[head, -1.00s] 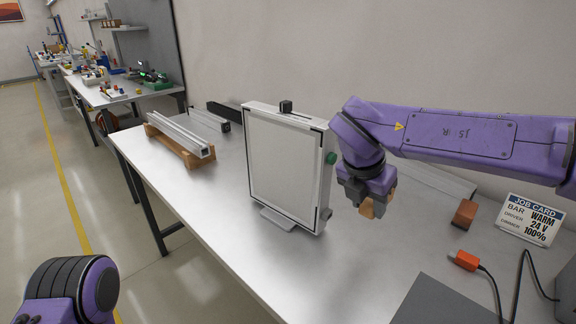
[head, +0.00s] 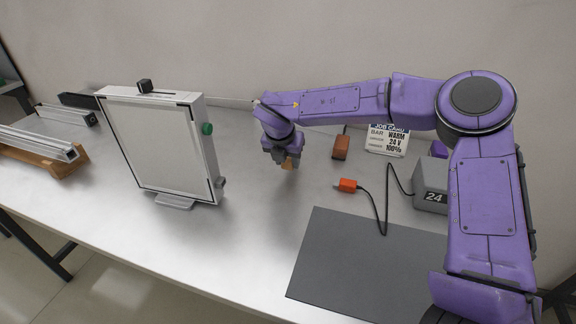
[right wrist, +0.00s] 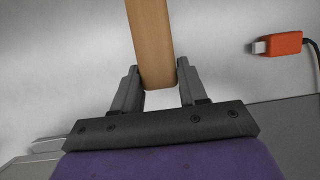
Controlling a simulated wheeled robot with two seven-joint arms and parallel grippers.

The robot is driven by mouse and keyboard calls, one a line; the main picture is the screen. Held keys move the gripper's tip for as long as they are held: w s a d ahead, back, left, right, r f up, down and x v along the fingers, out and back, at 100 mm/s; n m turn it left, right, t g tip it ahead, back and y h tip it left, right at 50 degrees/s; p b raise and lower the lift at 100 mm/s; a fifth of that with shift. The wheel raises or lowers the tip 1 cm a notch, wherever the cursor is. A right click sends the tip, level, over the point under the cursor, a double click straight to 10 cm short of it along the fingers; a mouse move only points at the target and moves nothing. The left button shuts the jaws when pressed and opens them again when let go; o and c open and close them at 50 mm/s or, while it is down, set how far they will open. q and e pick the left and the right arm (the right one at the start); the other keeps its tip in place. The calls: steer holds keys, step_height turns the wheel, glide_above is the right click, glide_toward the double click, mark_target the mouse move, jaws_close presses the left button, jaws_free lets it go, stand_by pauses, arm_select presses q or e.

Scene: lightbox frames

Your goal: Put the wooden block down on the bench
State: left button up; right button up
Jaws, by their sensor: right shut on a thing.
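The wooden block (head: 289,165) is light brown and is held in my right gripper (head: 282,155), just right of the light box in the head view. In the right wrist view the block (right wrist: 151,40) is a long bar between the two grey fingers of the right gripper (right wrist: 157,78), its near end at the fingers. The fingers hide much of it in the head view. The bench (head: 245,235) is a pale metal top beneath it. I cannot tell whether the block touches the bench. My left gripper is out of view.
The light box (head: 155,145) stands upright to the left. A brown-orange box (head: 341,147), a job card (head: 387,139), an orange plug (head: 348,185) on a cable and a grey unit marked 24 (head: 431,183) lie right. A dark grey mat (head: 355,260) covers the front right.

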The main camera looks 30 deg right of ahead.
mark_target(288, 166)
steer(key=f, duration=0.3)
steer(key=shift+s+d+f, duration=0.2)
steer(key=shift+s+d, duration=0.05)
steer(key=shift+s, duration=0.05)
steer(key=shift+w+f, duration=0.2)
steer(key=shift+w, duration=0.1)
steer(key=o, duration=0.9)
steer(key=shift+s+r, duration=0.1)
steer(key=shift+s, duration=0.1)
steer(key=shift+o, duration=0.2)
steer(key=v, duration=1.2)
steer(key=shift+b, duration=0.35)
